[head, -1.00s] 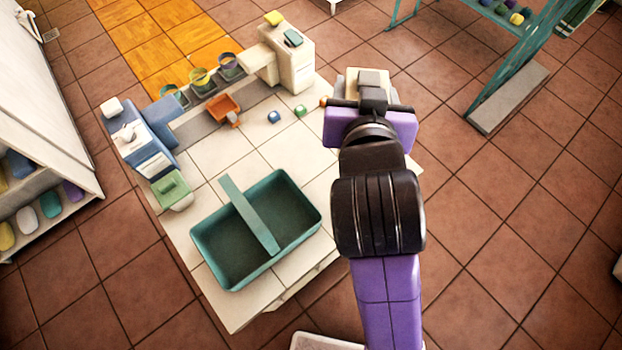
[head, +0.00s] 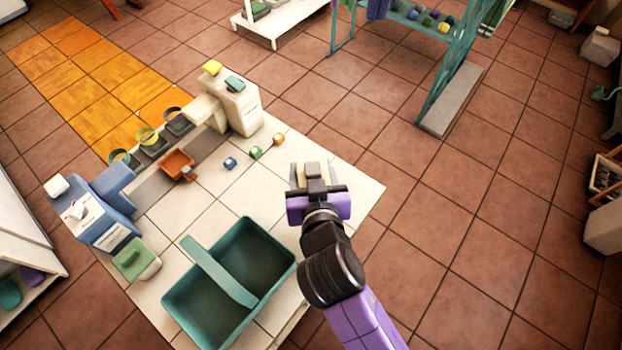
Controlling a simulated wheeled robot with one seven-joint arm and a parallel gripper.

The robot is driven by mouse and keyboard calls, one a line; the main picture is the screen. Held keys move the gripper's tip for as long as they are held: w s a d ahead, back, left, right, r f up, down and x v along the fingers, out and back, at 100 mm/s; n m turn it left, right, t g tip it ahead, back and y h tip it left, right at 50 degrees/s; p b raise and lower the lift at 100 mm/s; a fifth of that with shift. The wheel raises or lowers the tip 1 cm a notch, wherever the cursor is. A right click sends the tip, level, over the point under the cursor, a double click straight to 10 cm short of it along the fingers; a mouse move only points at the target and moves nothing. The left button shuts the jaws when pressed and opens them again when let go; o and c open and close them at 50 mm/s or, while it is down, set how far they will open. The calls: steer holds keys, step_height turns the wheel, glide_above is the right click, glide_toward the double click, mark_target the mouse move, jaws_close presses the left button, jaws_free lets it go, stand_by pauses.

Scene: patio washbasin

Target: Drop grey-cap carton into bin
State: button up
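I cannot make out a grey-cap carton for certain. My gripper (head: 312,178) is seen from above and behind, over the right part of the pale tiled counter (head: 357,192). Pale parts show on both sides of a grey block at its front. I cannot tell whether these are fingers or a held carton, nor whether the gripper is open. A teal open container (head: 178,304) with a flat bar across it, possibly the bin, sits at the counter's front, left of my gripper. It looks empty.
An orange scoop-like piece (head: 177,164), a cream block (head: 244,108), a blue block (head: 105,225) and a green-topped block (head: 136,260) stand around the counter. The counter's right corner is clear.

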steer(key=shift+f, duration=2.1)
steer(key=o, duration=1.4)
steer(key=shift+f, duration=0.1)
steer(key=shift+c, duration=0.2)
steer(key=shift+r, duration=0.2)
steer(key=shift+s, duration=0.4)
steer(key=b+v, duration=0.2)
steer(key=v, duration=0.9)
steer(key=shift+s+d, duration=0.1)
steer(key=shift+d, duration=0.05)
